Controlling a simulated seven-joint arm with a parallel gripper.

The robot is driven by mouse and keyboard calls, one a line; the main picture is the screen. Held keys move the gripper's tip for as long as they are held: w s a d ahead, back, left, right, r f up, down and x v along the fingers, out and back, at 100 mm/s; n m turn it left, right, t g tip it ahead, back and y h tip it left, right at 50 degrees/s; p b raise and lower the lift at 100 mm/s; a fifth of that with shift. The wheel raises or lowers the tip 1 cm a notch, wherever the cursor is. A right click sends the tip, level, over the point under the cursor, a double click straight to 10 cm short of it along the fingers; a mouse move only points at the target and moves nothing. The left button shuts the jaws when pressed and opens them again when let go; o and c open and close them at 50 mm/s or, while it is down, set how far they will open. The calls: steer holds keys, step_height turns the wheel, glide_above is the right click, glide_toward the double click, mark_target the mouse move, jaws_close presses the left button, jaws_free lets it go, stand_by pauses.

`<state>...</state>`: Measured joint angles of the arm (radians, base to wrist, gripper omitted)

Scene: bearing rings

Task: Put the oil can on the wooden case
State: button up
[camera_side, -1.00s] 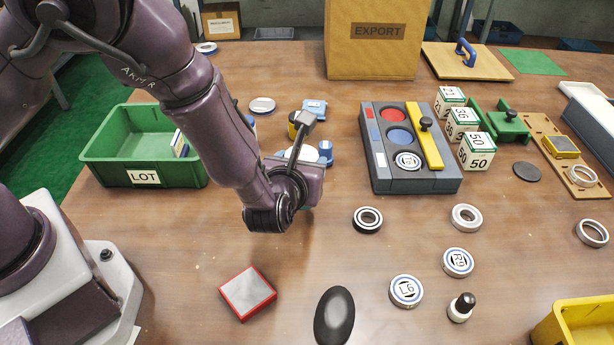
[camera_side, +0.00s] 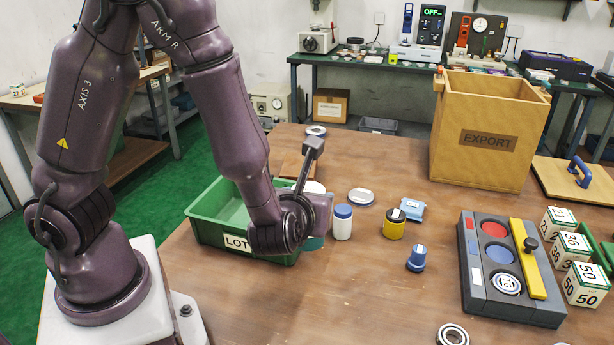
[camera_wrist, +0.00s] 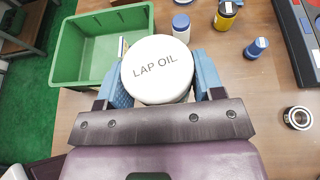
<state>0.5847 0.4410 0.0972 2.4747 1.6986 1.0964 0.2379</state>
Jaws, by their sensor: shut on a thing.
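The oil can shows in the wrist view as a round white lid (camera_wrist: 158,72) marked LAP OIL, between the two blue fingers of my gripper (camera_wrist: 163,88). My gripper is shut on it. In the side view the can's white top (camera_side: 314,187) shows behind my wrist; most of its body is hidden. A low brown wooden case (camera_side: 297,167) is partly visible behind the green bin and my arm. A taller tan wooden box (camera_side: 475,150) marked EXPORT stands at the back right.
The green LOT bin (camera_side: 215,232) is close beside my gripper. A blue-capped white bottle (camera_side: 342,224), a yellow can (camera_side: 394,226) and a small blue bottle (camera_side: 416,260) stand to the right. A grey tray (camera_side: 530,308) lies farther right.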

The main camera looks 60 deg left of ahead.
steer(key=w+a+r+n+g+y, duration=0.2)
steer(key=a+n+g, duration=0.1)
steer(key=a, duration=1.1)
steer(key=w+a+r+n+g+y, duration=0.1)
steer(key=a+r+n+g, duration=0.25)
steer(key=a, duration=1.15)
steer(key=shift+m+t, duration=0.55)
steer(key=shift+w+a+f, duration=1.4)
steer(key=shift+w+f, duration=0.75)
steer(key=shift+f, duration=0.1)
steer(key=shift+w+a+f, duration=1.35)
steer(key=shift+w+f, duration=0.85)
steer(key=shift+f, duration=0.05)
steer(key=shift+w+a+f, duration=1.4)
steer(key=shift+w+f, duration=0.75)
steer(key=shift+f, duration=0.1)
